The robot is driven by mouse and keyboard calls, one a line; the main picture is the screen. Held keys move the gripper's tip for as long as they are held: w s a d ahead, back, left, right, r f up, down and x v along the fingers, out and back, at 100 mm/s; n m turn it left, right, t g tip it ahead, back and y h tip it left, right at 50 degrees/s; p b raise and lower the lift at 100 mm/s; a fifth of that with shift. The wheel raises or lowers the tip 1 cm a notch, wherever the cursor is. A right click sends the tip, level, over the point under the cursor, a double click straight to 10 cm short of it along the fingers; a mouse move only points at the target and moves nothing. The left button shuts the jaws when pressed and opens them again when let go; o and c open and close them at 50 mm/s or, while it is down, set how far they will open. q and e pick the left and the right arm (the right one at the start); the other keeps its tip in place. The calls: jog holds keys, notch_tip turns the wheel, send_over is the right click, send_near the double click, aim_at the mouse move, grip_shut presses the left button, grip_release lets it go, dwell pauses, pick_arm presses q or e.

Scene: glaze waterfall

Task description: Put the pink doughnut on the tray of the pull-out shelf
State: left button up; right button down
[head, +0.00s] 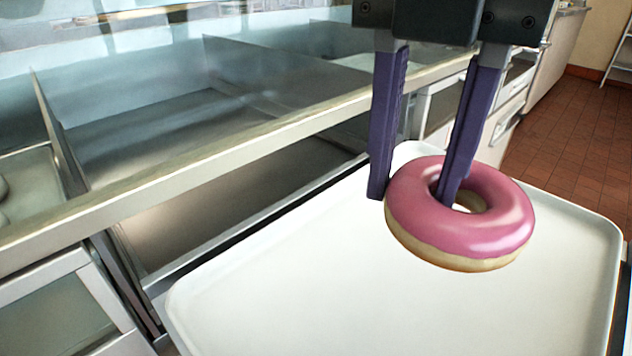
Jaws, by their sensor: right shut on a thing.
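The pink doughnut (490,226) has glossy pink icing over a pale dough base. My right gripper (412,192) points down and is shut on the doughnut's ring. One purple finger is in the hole and the other is against the outer left side. The white tray (270,300) of the pull-out shelf lies below the doughnut. The doughnut appears over the tray's far right part; I cannot tell whether it touches the tray. My left gripper is not in view.
A metal counter with sunken compartments (150,125) runs along the left, its front rail (230,135) beside the tray. White drawer fronts (505,120) stand behind the gripper. The rest of the tray is bare. Brown tiled floor (570,140) shows at right.

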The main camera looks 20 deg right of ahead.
jog(key=b, duration=0.1)
send_over(379, 315)
notch_tip(379, 315, down, 9)
jog(key=shift+r, duration=0.15)
jog(key=shift+f+b, duration=0.7)
jog(key=shift+f, duration=1.45)
jog(key=shift+f, duration=0.15)
jog(key=c, duration=0.9)
grip_release()
jog(key=shift+c, duration=0.2)
jog(key=o, duration=0.4)
jog(key=shift+r, duration=0.4)
notch_tip(379, 315, up, 12)
jog(key=p, duration=0.2)
jog(key=shift+f+p, duration=0.2)
jog(key=shift+p, duration=0.1)
